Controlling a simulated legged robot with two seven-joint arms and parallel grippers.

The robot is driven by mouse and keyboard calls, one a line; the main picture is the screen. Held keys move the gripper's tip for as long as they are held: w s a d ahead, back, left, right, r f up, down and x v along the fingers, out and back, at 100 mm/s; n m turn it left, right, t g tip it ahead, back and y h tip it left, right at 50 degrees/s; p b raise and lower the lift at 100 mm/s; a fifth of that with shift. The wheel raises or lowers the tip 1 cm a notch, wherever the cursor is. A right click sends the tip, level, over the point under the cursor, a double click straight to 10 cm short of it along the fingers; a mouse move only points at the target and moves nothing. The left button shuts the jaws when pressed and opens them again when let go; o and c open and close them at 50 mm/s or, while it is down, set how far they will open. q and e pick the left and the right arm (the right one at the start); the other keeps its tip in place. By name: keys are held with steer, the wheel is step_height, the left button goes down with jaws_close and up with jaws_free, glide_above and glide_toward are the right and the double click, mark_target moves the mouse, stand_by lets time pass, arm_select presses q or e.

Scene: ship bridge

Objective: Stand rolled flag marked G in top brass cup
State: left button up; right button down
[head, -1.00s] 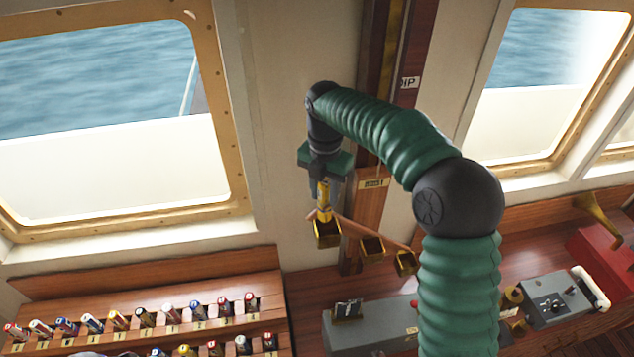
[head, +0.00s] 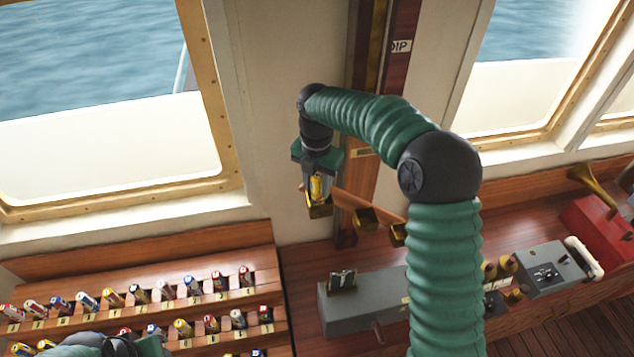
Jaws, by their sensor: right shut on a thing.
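My right gripper (head: 317,178) points down, shut on a rolled yellow flag (head: 316,188), which it holds roughly upright. Any letter on this flag is unreadable here. The flag's lower end is at the mouth of the top brass cup (head: 320,210), the leftmost and highest on a sloping wooden bar (head: 350,200). I cannot tell how deep the flag sits in the cup. Two lower brass cups, the middle one (head: 366,220) and the lowest (head: 399,235), look empty. Part of my left arm shows at the bottom left edge; its fingers are not visible.
A stepped wooden rack (head: 150,265) at lower left holds several rolled flags. A grey box (head: 365,300) stands on the wooden counter below the cups. A grey control box (head: 552,275), a red box (head: 600,228) and a brass horn (head: 597,185) are at right.

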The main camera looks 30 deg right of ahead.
mark_target(318, 173)
steer(key=shift+w+d+f, duration=0.2)
steer(key=shift+w+d, duration=0.15)
steer(key=shift+d, duration=0.05)
steer(key=c, duration=1.4)
jaws_free()
steer(key=shift+d, duration=0.15)
steer(key=o, duration=0.5)
steer(key=shift+s, duration=0.2)
steer(key=shift+s+a+r, duration=0.1)
steer(key=shift+a, duration=0.2)
steer(key=shift+w+a+r+b, duration=0.1)
steer(key=shift+w+r+b, duration=0.1)
steer(key=shift+r+b, duration=0.15)
step_height(318, 173, up, 6)
steer(key=shift+r+b, duration=0.1)
steer(key=shift+b, duration=0.8)
arm_select(q)
steer(key=shift+d+x, duration=0.25)
steer(key=shift+x, duration=0.85)
arm_select(e)
step_height(318, 173, up, 10)
steer(key=shift+s+a, duration=0.15)
steer(key=shift+s, duration=0.05)
